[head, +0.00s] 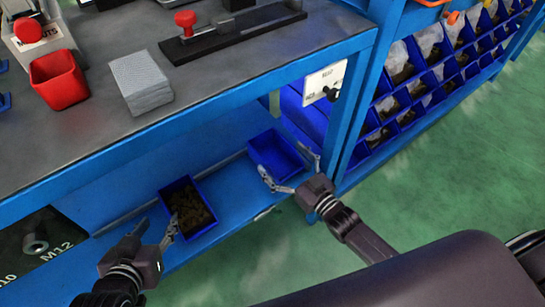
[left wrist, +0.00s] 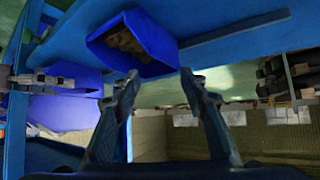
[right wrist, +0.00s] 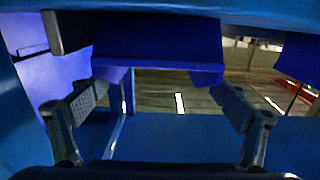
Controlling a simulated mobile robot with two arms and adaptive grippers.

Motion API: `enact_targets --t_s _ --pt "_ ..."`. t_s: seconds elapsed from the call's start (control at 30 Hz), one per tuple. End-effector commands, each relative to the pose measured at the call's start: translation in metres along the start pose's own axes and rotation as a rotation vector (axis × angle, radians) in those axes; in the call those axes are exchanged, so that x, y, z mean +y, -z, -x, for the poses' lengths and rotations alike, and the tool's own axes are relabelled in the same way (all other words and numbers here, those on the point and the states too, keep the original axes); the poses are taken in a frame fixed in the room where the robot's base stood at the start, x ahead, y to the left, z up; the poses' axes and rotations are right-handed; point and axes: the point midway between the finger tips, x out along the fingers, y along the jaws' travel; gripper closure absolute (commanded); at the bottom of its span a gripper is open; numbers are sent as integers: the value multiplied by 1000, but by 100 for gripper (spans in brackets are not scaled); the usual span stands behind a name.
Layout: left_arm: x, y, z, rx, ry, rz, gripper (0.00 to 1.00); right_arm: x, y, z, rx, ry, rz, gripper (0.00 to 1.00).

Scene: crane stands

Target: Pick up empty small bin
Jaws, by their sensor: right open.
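Two small blue bins sit on the lower blue shelf. The empty small bin (head: 262,146) is the right one; its bare blue inside shows in the head view. My right gripper (head: 287,168) is open at its front, one finger towards each side; contact cannot be told. In the right wrist view the blue bin (right wrist: 160,48) lies ahead, between and above the open fingers (right wrist: 160,100). The other bin (head: 177,186) holds brown small parts. My left gripper (head: 157,228) is open and empty near its front left; the left wrist view shows this filled bin (left wrist: 158,38) above the fingers (left wrist: 160,78).
The workbench top (head: 100,150) overhangs the shelf, with a red bin (head: 60,80) and a grey stack (head: 140,82) on it. A blue upright (head: 357,100) stands right of the empty bin. Racks of blue bins (head: 405,85) stand further right. Green floor (head: 440,200) is clear.

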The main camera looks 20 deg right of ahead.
Motion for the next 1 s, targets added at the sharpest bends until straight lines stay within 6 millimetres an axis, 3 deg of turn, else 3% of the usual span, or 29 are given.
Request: enact_targets --t_s 0.3,0.5,0.83,1.0 --pt "9 65 -2 283 -17 -2 60 4 -9 -27 2 -1 1 7" --pt "12 94 4 408 -24 -1 60 3 -8 -44 1 0 1 7" --pt "13 101 7 435 -26 -1 60 3 -8 -47 0 0 0 7" --pt "12 100 7 434 -26 -1 60 3 -8 -47 0 0 0 26"
